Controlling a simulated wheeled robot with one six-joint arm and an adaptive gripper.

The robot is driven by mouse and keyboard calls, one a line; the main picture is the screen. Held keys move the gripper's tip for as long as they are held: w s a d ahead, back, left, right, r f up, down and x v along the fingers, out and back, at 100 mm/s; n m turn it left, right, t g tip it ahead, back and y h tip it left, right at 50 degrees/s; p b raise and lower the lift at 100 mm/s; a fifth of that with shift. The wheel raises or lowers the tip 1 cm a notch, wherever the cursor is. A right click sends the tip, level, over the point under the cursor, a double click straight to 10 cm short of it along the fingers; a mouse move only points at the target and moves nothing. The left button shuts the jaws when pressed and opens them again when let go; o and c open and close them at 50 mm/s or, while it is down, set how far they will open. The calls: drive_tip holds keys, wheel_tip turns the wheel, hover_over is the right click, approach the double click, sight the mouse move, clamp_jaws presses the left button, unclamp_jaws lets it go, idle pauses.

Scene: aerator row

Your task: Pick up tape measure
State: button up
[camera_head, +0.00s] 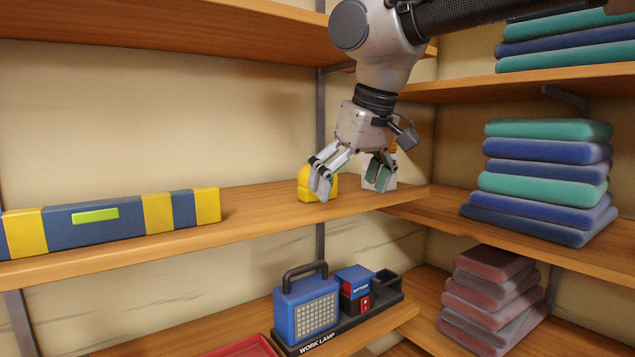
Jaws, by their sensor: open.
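A yellow rounded object (304,186), which looks like the tape measure, stands on the middle wooden shelf near its right end. The left finger of my gripper (350,181) covers part of it. My gripper points down, with its two fingers apart and nothing seen between them. The right finger overlaps a white and orange item (391,178) behind it. I cannot tell how far my fingers are from the yellow object, or whether they touch it.
A blue and yellow case (110,226) lies on the middle shelf (262,212) at left, with bare shelf between. Folded towels (545,180) are stacked on the right shelves. A blue work lamp (306,308) stands below. The upper shelf (200,25) overhangs at upper left.

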sight(304, 194)
drive_tip(key=w, duration=0.1)
drive_tip(key=w+a, duration=0.1)
drive_tip(key=w, duration=0.1)
drive_tip(key=w+a, duration=0.1)
drive_tip(key=w, duration=0.1)
drive_tip(key=shift+w+a, duration=0.1)
drive_tip(key=w, duration=0.1)
drive_tip(key=w+a, duration=0.2)
drive_tip(key=w, duration=0.1)
drive_tip(key=shift+w+a+f, duration=0.1)
drive_tip(key=shift+a+f, duration=0.15)
drive_tip(key=shift+f, duration=0.35)
drive_tip(key=c, duration=1.3)
